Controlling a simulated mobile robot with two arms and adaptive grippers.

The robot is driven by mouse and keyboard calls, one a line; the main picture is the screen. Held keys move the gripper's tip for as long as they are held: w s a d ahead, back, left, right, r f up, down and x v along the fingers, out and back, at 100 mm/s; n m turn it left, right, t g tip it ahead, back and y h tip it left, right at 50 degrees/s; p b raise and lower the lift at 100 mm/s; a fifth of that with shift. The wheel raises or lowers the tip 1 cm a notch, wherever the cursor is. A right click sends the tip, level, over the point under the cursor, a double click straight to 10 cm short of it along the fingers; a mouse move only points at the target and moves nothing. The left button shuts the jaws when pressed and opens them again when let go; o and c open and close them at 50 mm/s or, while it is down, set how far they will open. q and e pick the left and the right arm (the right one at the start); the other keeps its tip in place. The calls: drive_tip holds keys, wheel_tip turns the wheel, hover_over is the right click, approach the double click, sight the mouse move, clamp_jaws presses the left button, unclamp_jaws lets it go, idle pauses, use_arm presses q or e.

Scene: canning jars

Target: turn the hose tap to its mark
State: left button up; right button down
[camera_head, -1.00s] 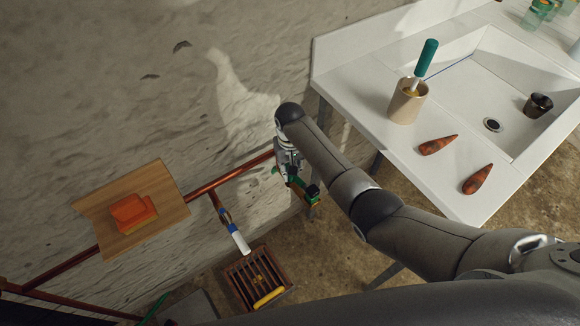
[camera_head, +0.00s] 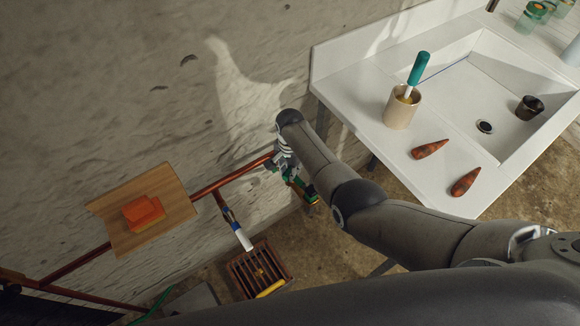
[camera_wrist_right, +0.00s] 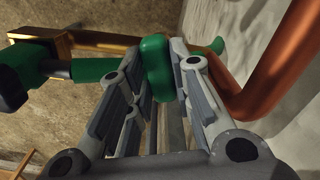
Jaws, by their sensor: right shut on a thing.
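The hose tap (camera_head: 304,191) is on the end of a copper pipe by the wall, with green and brass parts. In the right wrist view its green handle (camera_wrist_right: 155,68) is between the fingers of my right gripper (camera_wrist_right: 156,85), which is shut on it. A green bar with a black end reaches left beside a brass part, and a green tip shows behind the right finger. In the head view my right gripper (camera_head: 284,160) hides much of the tap. I cannot make out the mark. My left gripper is not in view.
The copper pipe (camera_head: 232,178) runs along the wall past a wooden shelf (camera_head: 178,211) with an orange block (camera_head: 144,213). A floor grate (camera_head: 247,277) lies below.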

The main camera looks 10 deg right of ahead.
drive_tip(key=shift+m, duration=2)
drive_tip(key=c, duration=1.3)
unclamp_jaws()
drive_tip(key=shift+r, duration=0.15)
wheel_tip(320, 180, up, 12)
